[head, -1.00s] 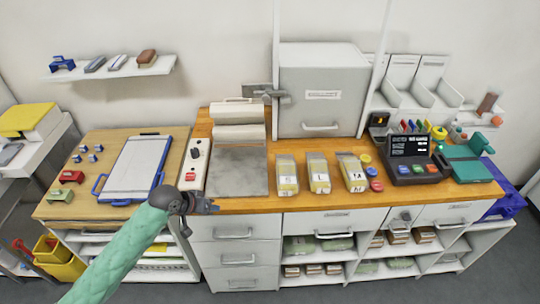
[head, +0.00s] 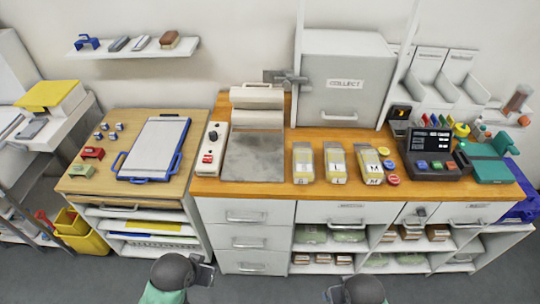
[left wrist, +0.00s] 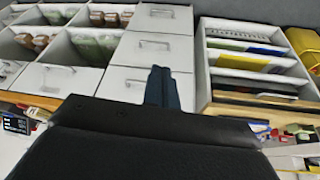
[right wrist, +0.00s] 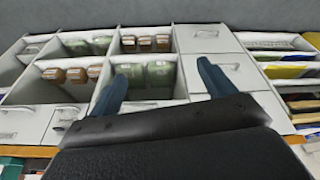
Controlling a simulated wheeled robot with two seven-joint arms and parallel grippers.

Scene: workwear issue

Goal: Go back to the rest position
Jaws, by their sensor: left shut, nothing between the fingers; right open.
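My left gripper (head: 203,274) is low in front of the drawers, near the bottom edge of the head view. In the left wrist view its two blue fingers (left wrist: 163,88) are together with nothing between them. My right gripper (head: 334,294) is at the bottom edge of the head view, mostly cut off, in front of the open shelves. In the right wrist view its fingers (right wrist: 163,82) stand wide apart and empty. Both grippers are apart from the furniture.
The wooden counter (head: 250,190) bears a grey plate (head: 253,157), several labelled packets (head: 336,163), a dark terminal (head: 434,150) and a grey cabinet (head: 345,80). A clipboard (head: 155,148) lies on the left table (head: 110,190). The floor in front is clear.

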